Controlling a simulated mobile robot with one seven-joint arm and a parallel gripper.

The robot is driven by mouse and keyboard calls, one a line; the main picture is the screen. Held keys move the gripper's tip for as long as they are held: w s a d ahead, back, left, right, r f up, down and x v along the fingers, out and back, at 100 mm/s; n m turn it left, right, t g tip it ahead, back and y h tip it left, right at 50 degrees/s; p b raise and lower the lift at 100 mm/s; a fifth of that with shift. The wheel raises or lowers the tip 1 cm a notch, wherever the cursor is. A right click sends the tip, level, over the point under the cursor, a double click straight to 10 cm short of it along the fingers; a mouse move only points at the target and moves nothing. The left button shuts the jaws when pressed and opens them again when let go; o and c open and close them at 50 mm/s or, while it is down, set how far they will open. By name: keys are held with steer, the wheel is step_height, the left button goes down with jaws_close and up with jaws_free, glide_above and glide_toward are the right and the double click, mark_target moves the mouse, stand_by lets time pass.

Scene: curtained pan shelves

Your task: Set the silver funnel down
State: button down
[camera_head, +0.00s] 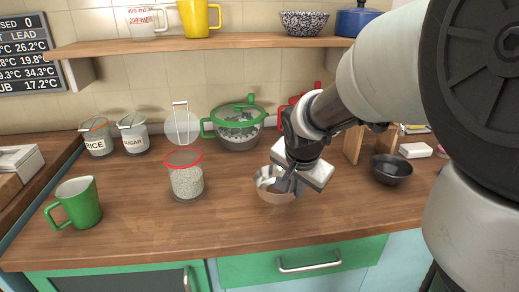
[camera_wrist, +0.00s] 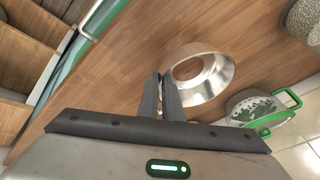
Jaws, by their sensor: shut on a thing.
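The silver funnel (camera_head: 266,186) is at the middle of the wooden counter, toward its front. In the wrist view the funnel (camera_wrist: 221,72) shows as a shiny flared ring with wood visible through its opening. My gripper (camera_head: 282,184) is shut on the funnel's rim, on its near left side in the wrist view, where the two fingertips (camera_wrist: 163,78) are close together. My gripper hides part of the funnel in the head view. I cannot tell whether the funnel touches the counter.
A red-rimmed jar (camera_head: 186,180) stands left of the funnel, a green-handled strainer pot (camera_head: 238,130) behind it, and a dark bowl (camera_head: 391,170) to the right. A green mug (camera_head: 77,204) stands far left. The counter between mug and jar is clear.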

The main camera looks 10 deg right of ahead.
steer(key=shift+f, duration=0.45)
steer(key=shift+f, duration=0.15)
steer(key=shift+f+b, duration=0.6)
steer(key=shift+b, duration=0.3)
steer(key=shift+f+b, duration=0.3)
steer(key=shift+f, duration=0.05)
steer(key=c, duration=1.9)
jaws_free()
steer(key=shift+o, duration=0.2)
steer(key=c, duration=0.4)
